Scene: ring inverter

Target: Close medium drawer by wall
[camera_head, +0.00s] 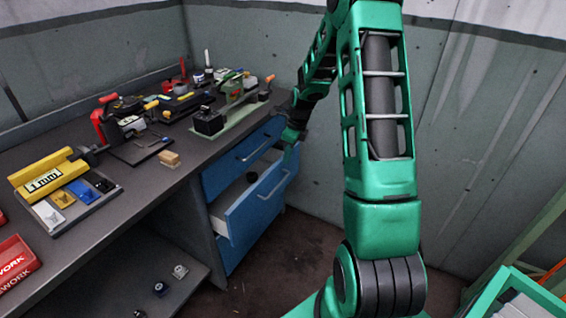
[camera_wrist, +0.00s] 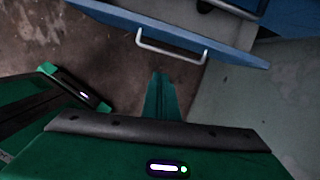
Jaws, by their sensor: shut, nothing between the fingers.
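The medium drawer is the middle one of a blue unit under the workbench. It is pulled out, and its blue front (camera_head: 258,212) with a grey bar handle (camera_head: 280,185) stands away from the unit. A small dark round item (camera_head: 252,177) lies inside. In the wrist view the drawer front (camera_wrist: 200,32) and its handle (camera_wrist: 170,50) cross the top. My gripper (camera_head: 291,143) is near the drawer front's far, wall-side corner; contact cannot be told. Its green fingers (camera_wrist: 160,95) show shut and empty in the wrist view, pointing toward the handle's side of the front.
The top drawer (camera_head: 232,165) and the bottom drawer (camera_head: 237,252) look shut. The workbench (camera_head: 165,205) holds tools, a vise and small blocks. The wall (camera_head: 325,170) is close behind my gripper. A green-framed cart (camera_head: 510,290) is at lower right. The floor (camera_head: 275,265) before the drawers is clear.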

